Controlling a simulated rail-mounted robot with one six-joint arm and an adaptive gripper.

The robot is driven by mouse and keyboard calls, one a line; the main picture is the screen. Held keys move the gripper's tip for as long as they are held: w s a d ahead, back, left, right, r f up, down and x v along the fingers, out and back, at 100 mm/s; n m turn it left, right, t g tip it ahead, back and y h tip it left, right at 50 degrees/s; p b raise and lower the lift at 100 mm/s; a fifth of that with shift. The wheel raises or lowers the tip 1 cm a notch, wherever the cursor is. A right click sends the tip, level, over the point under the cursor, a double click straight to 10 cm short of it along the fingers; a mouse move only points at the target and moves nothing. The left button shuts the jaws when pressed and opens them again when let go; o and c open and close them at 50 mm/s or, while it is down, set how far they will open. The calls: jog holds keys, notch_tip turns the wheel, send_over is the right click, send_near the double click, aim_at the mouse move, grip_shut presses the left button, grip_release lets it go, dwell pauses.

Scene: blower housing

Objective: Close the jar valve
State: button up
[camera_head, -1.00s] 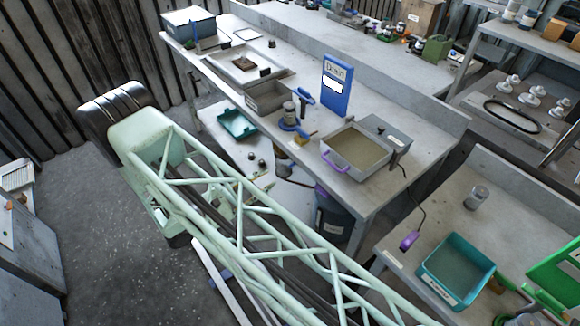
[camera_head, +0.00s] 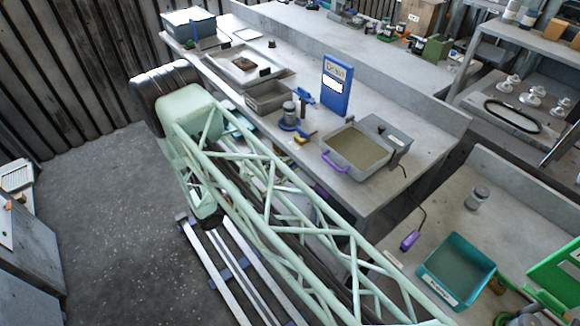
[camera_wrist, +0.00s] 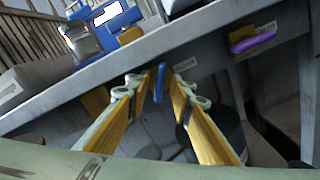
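A clear jar (camera_head: 289,111) on a blue base stands near the bench's front edge in the head view, with a yellow-orange piece (camera_head: 304,138) beside it. In the wrist view, the jar (camera_wrist: 83,42) and the yellow-orange piece (camera_wrist: 130,36) show at the upper left, above the bench edge. A narrow upright blue part (camera_wrist: 160,82) shows below that edge, between my fingertips in the picture; I cannot tell its depth or whether it is the valve. My gripper (camera_wrist: 160,84) is open, its yellow-padded fingers apart. The head view hides it behind my arm.
The bench edge (camera_wrist: 185,33) crosses above my fingers, with a purple handle (camera_wrist: 252,42) at the upper right. A dark bucket (camera_wrist: 228,125) stands below the bench. A grey tray (camera_head: 357,147) and blue sign (camera_head: 336,86) are on the bench.

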jog(key=shift+w+d, duration=0.25)
jog(key=shift+d, duration=0.1)
grip_shut()
